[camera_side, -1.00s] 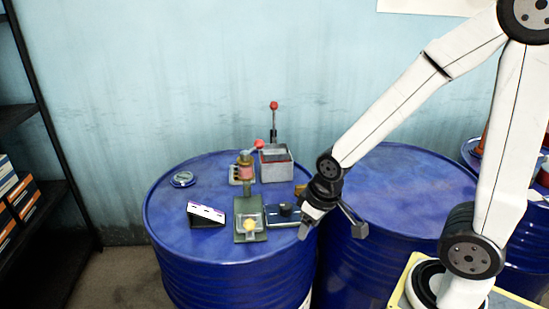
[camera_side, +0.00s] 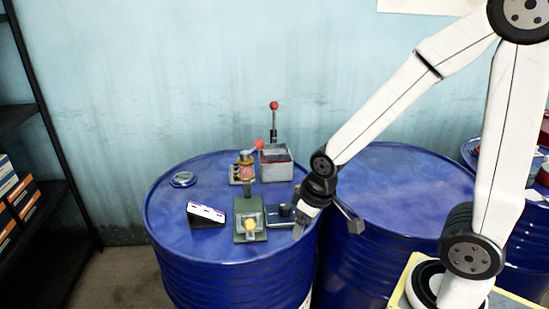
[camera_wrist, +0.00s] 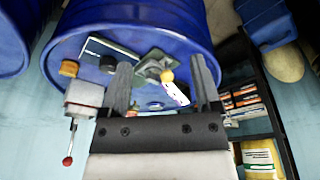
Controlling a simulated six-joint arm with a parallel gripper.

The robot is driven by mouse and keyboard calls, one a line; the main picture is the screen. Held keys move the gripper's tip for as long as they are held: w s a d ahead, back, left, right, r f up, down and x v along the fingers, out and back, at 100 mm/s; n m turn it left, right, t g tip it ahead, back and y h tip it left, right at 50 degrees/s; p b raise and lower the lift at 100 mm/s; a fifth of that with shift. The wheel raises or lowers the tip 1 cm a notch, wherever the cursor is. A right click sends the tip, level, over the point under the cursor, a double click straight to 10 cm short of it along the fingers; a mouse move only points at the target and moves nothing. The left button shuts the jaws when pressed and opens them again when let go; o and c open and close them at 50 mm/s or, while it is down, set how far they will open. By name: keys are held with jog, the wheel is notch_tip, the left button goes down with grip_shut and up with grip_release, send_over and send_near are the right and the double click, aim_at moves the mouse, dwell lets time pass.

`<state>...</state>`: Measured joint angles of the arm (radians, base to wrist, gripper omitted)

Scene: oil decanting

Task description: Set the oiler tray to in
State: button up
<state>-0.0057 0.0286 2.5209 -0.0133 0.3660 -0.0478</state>
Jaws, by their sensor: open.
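The oiler is a grey-green stand (camera_side: 240,232) with a yellow knob, on the left blue drum. A flat, pale-rimmed tray (camera_side: 273,222) with a black knob (camera_side: 286,210) sticks out from its right side; it also shows in the wrist view (camera_wrist: 95,42). My gripper (camera_side: 326,222) is open and empty at the tray's outer right end, over the drum's right edge. In the wrist view my gripper (camera_wrist: 158,66) has one finger by the black knob and the other past the stand (camera_wrist: 150,66). Contact with the tray cannot be told.
A white-topped wedge (camera_side: 206,212) stands left of the oiler, and a round gauge (camera_side: 183,179) lies behind it. A red-handled valve (camera_side: 246,172) and a grey lever box (camera_side: 276,165) stand at the back. The second blue drum's top (camera_side: 405,185) is clear.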

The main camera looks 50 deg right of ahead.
aim_at(249, 221)
jog(key=w+a+f+n+h, duration=0.1)
jog(key=w+n, duration=0.9)
jog(key=w, duration=0.5)
jog(key=shift+a+n+g, duration=0.3)
jog(key=shift+g, duration=0.1)
jog(key=shift+f, duration=0.2)
jog(key=shift+w+d+f, duration=0.15)
jog(key=shift+w+f, duration=0.05)
jog(key=shift+f, duration=1)
jog(key=shift+w+d+f, duration=0.15)
jog(key=shift+f, duration=1.1)
jog(key=shift+w+d+f, duration=0.15)
jog(key=shift+w+f, duration=0.05)
jog(key=shift+f, duration=1)
grip_shut()
